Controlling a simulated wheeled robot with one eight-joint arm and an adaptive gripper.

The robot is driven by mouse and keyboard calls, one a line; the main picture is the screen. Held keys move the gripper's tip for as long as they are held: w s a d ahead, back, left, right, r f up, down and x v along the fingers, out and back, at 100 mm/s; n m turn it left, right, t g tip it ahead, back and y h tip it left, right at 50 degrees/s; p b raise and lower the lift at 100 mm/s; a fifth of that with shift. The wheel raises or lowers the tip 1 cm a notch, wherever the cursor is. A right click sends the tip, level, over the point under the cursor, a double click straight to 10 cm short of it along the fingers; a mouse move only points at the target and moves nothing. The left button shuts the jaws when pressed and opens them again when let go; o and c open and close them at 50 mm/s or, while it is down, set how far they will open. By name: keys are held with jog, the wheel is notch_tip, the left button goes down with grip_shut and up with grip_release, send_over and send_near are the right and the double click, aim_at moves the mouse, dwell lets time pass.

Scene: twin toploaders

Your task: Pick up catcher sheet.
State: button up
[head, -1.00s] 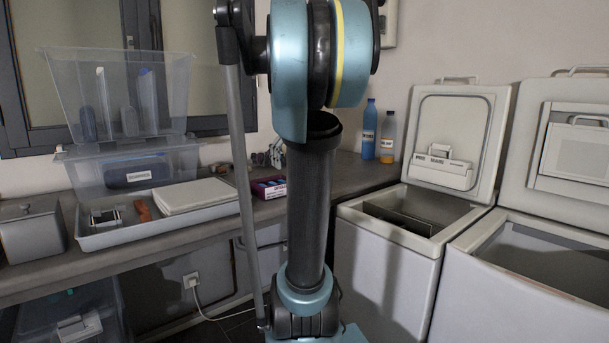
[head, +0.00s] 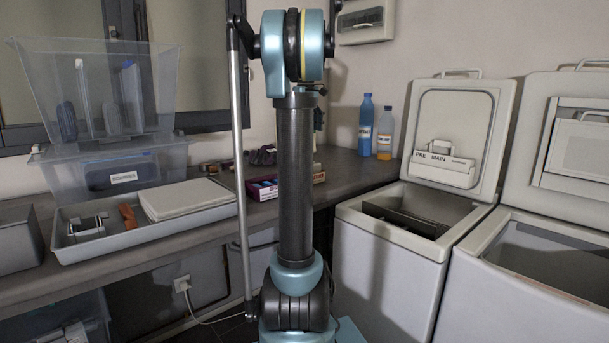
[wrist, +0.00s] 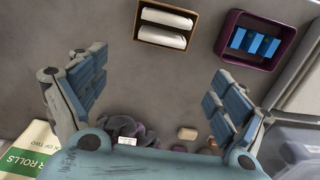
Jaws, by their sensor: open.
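No thing in view is plainly marked as a catcher sheet. An open purple box (head: 264,188) on the counter holds blue pieces; in the wrist view the purple box (wrist: 287,43) shows upper right, with several upright blue pieces (wrist: 255,43) inside. I cannot tell whether these are the sheets. My gripper (wrist: 155,95) is open and empty, its two padded fingers wide apart above the grey counter. The purple box lies beyond the right finger, apart from it. In the head view my arm hides part of the counter and the gripper cannot be made out.
A brown box with white rolls (wrist: 164,28) stands left of the purple box. A dark crumpled pile (wrist: 125,130) and a green-white packet (wrist: 32,150) lie nearer. A tray (head: 150,242), stacked clear tubs (head: 85,165), bottles (head: 385,130) and open toploaders (head: 385,255) surround my arm.

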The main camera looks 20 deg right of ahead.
notch_tip(320, 180, down, 8)
jog(key=shift+r, duration=0.1)
jog(key=shift+s+f, duration=0.15)
jog(key=shift+f, duration=1.25)
jog(key=shift+s+f, duration=0.15)
jog(key=shift+f, duration=1.25)
jog(key=c, duration=0.8)
